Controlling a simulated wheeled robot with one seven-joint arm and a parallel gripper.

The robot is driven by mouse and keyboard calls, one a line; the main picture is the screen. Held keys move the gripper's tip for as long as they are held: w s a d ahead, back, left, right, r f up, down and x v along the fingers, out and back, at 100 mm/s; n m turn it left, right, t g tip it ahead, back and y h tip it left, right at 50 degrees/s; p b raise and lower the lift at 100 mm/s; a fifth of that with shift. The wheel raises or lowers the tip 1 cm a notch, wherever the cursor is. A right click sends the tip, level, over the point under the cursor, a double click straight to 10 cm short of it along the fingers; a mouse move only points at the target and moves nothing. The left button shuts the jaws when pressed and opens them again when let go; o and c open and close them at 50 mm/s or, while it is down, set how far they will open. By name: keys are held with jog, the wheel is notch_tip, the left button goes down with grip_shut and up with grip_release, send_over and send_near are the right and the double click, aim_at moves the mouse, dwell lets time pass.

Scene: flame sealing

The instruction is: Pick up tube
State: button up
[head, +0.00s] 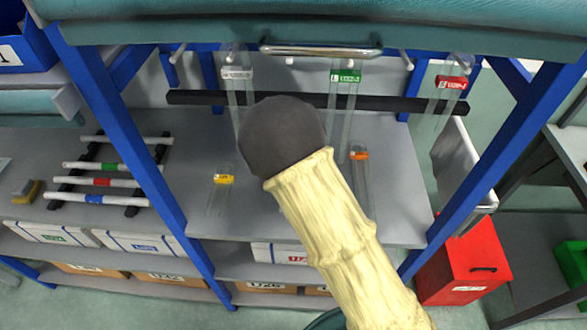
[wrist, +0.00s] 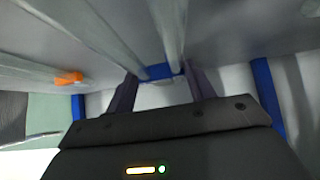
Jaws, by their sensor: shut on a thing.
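In the wrist view my gripper (wrist: 163,84) has its two dark fingers shut on a clear tube (wrist: 168,32) at a blue label or band. The tube extends away from the fingers toward the top of the picture. In the head view my arm hides the gripper and this tube. An orange-labelled clear tube (head: 360,176) stands to the right of my arm, and it also shows at the left in the wrist view (wrist: 35,67). A yellow-labelled clear tube (head: 218,198) is to the left of my arm.
Tubes with white (head: 238,73), green (head: 345,76) and red (head: 451,82) labels stand along a dark bar (head: 205,97). Blue posts (head: 150,165) flank the grey shelf (head: 400,215). A rack of banded white rods (head: 103,180) lies left. A red bin (head: 462,262) stands lower right.

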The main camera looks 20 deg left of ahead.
notch_tip(320, 180, up, 6)
jog(key=shift+f, duration=0.2)
dwell(1.2)
